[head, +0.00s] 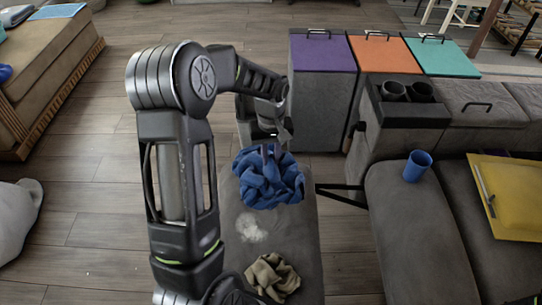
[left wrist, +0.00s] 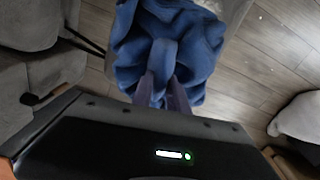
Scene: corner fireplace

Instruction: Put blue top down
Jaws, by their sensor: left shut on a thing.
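The blue top (head: 268,180) is a crumpled bundle of cloth in the head view, over the far part of a grey padded bench (head: 285,235). My left gripper (head: 268,148) is above it, shut on its upper folds. In the left wrist view the fingers (left wrist: 163,92) pinch a fold of the blue top (left wrist: 170,45). I cannot tell whether the cloth's underside touches the bench. My right gripper is not in view.
A brown-olive cloth (head: 272,277) lies on the bench's near end, with a pale patch (head: 250,228) beyond it. A grey sofa with a blue cup (head: 417,166) and yellow folder (head: 512,190) is right. Purple, orange and teal-lidded boxes (head: 320,55) stand behind. Floor at left is mostly clear.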

